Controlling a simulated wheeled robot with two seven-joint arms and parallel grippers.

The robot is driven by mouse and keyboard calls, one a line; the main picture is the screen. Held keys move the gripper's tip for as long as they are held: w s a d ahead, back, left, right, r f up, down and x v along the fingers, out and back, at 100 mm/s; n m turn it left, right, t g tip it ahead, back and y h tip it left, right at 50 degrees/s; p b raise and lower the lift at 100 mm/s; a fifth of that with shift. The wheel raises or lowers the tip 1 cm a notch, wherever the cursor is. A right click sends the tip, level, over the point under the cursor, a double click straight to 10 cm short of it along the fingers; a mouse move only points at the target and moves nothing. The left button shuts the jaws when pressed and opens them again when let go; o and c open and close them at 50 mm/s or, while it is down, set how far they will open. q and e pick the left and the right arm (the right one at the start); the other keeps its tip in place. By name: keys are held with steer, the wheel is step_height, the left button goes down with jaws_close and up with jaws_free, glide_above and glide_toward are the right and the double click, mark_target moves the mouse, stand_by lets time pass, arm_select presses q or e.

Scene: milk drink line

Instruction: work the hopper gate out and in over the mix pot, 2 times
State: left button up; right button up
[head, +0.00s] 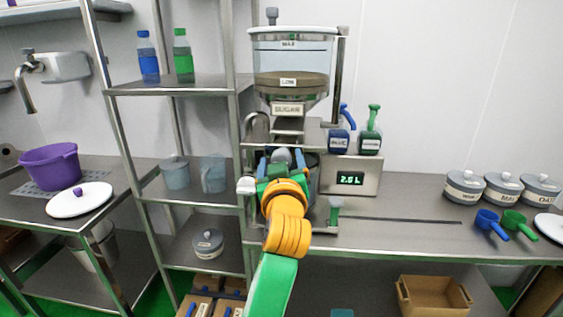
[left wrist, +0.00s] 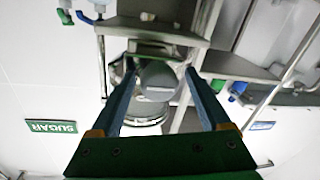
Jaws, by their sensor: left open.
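The hopper (head: 292,60) stands at the back centre of the bench, a clear tank with a brown layer near its LOW label. Its metal outlet (head: 288,127) is below. The mix pot (head: 313,172) is under the outlet, mostly hidden behind my left arm. My left gripper (head: 281,160) is in front of the outlet, above the pot's near side. In the left wrist view, my left gripper (left wrist: 160,70) is open, its blue fingers on either side of a grey rounded knob (left wrist: 158,82), seemingly the gate's handle. Contact cannot be told. The gate plate is not clearly visible. My right gripper is not in view.
A scale display (head: 350,179) and blue (head: 339,142) and green (head: 369,140) dispensers stand right of the pot. Lidded jars (head: 465,186) and scoops (head: 487,222) lie far right. The bench between is mostly clear.

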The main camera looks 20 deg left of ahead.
arm_select(q)
steer(key=b+v, duration=0.2)
steer(key=v, duration=0.5)
steer(key=shift+b, duration=0.3)
steer(key=shift+s, duration=0.1)
stand_by(0.4)
